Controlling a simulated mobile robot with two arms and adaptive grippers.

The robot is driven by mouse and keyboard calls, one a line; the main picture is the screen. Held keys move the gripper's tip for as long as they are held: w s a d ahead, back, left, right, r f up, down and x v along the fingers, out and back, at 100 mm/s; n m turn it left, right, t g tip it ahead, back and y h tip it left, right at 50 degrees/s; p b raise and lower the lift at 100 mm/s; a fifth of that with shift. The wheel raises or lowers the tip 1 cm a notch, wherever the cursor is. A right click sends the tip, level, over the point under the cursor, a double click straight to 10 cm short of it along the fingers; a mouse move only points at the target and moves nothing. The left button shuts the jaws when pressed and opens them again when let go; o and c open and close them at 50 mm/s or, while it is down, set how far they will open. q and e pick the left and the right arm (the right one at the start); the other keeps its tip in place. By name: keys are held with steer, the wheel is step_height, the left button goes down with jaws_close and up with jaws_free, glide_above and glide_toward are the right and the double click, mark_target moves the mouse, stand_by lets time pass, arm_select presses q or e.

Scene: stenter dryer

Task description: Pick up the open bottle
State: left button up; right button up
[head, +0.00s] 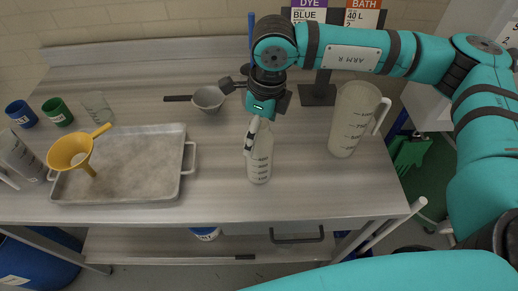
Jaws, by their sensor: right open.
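A translucent pale bottle (260,164) with dark graduation marks stands upright on the metal bench, near the middle of its front part. My right gripper (253,140) reaches down from above at the bottle's upper end. Its jaws are open, with one dark-and-white finger overlapping the bottle's upper left side. The gripper hides the bottle's top, so I cannot see its mouth. I cannot tell whether the finger touches the bottle. My left gripper is not in view.
A tall measuring jug (352,120) stands to the right of the bottle. A metal tray (135,178) with a yellow funnel (70,151) lies to the left. Blue (22,115) and green (57,112) cups stand far left. Bench just left of the bottle is clear.

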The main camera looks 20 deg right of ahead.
steer(key=shift+w+a+f, duration=0.1)
steer(key=shift+w+f, duration=0.05)
steer(key=shift+f, duration=1.1)
steer(key=c, duration=1.8)
steer(key=shift+r, duration=0.1)
steer(key=shift+r, duration=0.1)
